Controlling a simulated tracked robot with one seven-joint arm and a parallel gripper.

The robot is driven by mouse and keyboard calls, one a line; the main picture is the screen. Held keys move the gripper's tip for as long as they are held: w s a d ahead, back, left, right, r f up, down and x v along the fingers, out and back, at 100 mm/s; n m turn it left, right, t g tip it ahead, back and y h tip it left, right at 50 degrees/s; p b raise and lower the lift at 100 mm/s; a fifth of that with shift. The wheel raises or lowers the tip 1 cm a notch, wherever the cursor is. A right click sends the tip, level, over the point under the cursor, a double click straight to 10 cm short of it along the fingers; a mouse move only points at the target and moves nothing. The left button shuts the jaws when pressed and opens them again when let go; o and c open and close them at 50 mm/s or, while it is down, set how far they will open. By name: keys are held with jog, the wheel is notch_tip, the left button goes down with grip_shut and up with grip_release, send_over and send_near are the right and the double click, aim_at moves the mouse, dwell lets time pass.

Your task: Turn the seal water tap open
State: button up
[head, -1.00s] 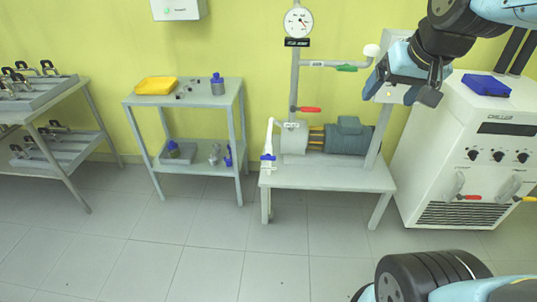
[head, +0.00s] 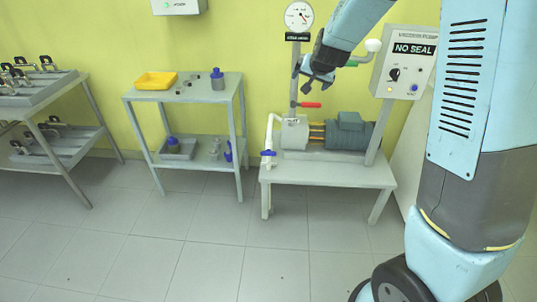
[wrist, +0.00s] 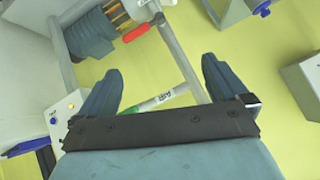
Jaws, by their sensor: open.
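A horizontal pipe branches off the pump's vertical pipe below the gauge. A green-handled tap (wrist: 132,110) on this pipe shows in the wrist view between my fingers, partly hidden by my gripper's palm. A white label (wrist: 166,96) sits on the pipe beside the green. My gripper (head: 318,72) is open and empty, in front of the pipe in the head view, where it hides most of the green handle. Its two fingers show in the wrist view (wrist: 160,84); contact with the tap cannot be told. A red lever (head: 310,105) is on the vertical pipe lower down.
A control box (head: 405,65) reading "NO SEAL" stands right of the pipe. The pump motor (head: 349,133) is on the bench (head: 330,175) below. A round gauge (head: 299,16) is above. A side table with a yellow tray (head: 156,80) stands left. The floor in front is clear.

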jog(key=w+a+f+t+h, duration=0.1)
jog(key=w+a+f, duration=0.25)
jog(key=f, duration=0.25)
jog(key=w+a+f, duration=0.2)
jog(key=w+f, duration=0.3)
jog(key=f, duration=0.2)
jog(key=t+h, duration=0.2)
jog(key=t, duration=0.3)
send_near(268, 154)
notch_tip(268, 154, up, 7)
jog(key=w+d, duration=0.2)
jog(key=s+a+f+n+t, duration=0.25)
jog(key=s+f, duration=0.25)
jog(key=f, duration=0.5)
jog(key=shift+t+y, duration=0.25)
jog(key=shift+y, duration=0.15)
jog(key=w, duration=0.4)
jog(key=w+d, duration=0.1)
jog(key=w, duration=0.8)
jog(key=shift+w+d+r, duration=0.1)
jog(key=shift+w+d, duration=0.05)
jog(key=shift+w, duration=0.25)
jog(key=shift+c, duration=0.2)
jog(key=c, duration=0.6)
jog(key=shift+c, duration=0.2)
